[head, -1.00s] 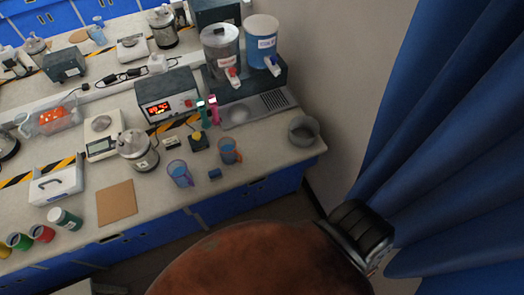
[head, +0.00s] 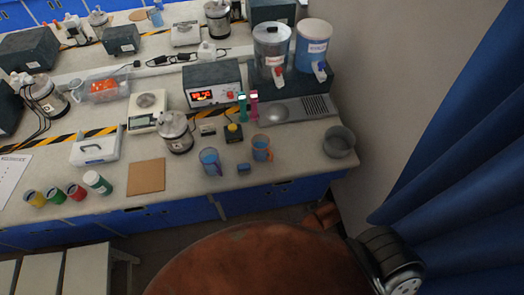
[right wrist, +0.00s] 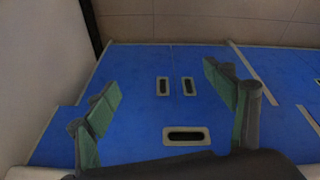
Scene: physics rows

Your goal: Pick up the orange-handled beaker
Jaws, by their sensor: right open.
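The orange-handled beaker (head: 262,148) stands upright on the bench near its front edge, with blue showing in it. A similar beaker with a purple-blue handle (head: 210,161) stands just to its left. My right gripper (right wrist: 160,85) shows in the right wrist view with its two green-padded fingers spread apart and nothing between them. It faces blue cabinet fronts, and no beaker shows in that view. My left gripper is in neither current view.
A small blue block (head: 243,168) lies between the beakers at the front. A yellow-button box (head: 233,133) and pink and green upright items stand behind. A grey bowl (head: 339,141) is at the bench's right end, near the wall and blue curtain (head: 455,150).

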